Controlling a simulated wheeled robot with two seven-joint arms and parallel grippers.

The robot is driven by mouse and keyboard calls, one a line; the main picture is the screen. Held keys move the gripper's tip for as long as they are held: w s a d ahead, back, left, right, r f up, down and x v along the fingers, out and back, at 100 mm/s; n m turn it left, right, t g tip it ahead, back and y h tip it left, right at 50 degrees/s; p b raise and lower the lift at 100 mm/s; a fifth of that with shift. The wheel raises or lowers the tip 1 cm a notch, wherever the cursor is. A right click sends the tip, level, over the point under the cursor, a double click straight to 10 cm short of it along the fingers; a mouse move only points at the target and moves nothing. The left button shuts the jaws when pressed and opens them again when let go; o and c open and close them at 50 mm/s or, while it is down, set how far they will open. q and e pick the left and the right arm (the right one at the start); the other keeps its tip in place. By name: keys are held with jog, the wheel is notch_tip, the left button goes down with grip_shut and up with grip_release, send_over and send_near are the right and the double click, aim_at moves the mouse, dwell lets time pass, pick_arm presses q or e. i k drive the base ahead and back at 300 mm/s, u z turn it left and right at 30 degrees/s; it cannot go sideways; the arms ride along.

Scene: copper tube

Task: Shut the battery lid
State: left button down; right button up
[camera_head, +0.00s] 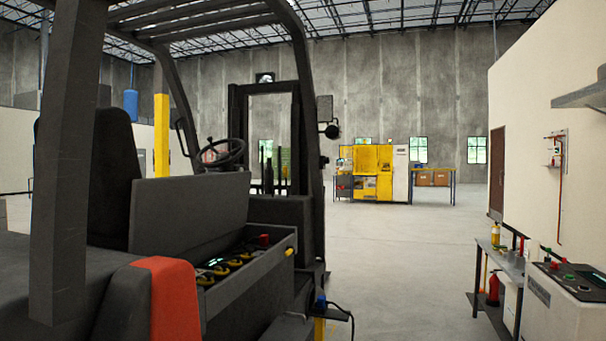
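A dark grey forklift fills the left of the head view. Its battery lid (190,212) looks like a flat grey panel standing raised at the back edge of the open battery compartment (245,284). Inside the compartment I see a battery (232,266) with yellow parts, a small lit green display and a red part (264,239). The lower part of the battery is hidden by the compartment wall. Neither of my grippers is in view.
A blue-topped connector (320,303) with a black cable stands by the forklift's near corner. A charger-like cabinet (565,305) and a workbench (510,262) stand on the right. The floor (410,270) between is clear.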

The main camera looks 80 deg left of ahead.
aim_at(170, 216)
jog(key=u, duration=2.65)
jog(key=i, duration=1.55)
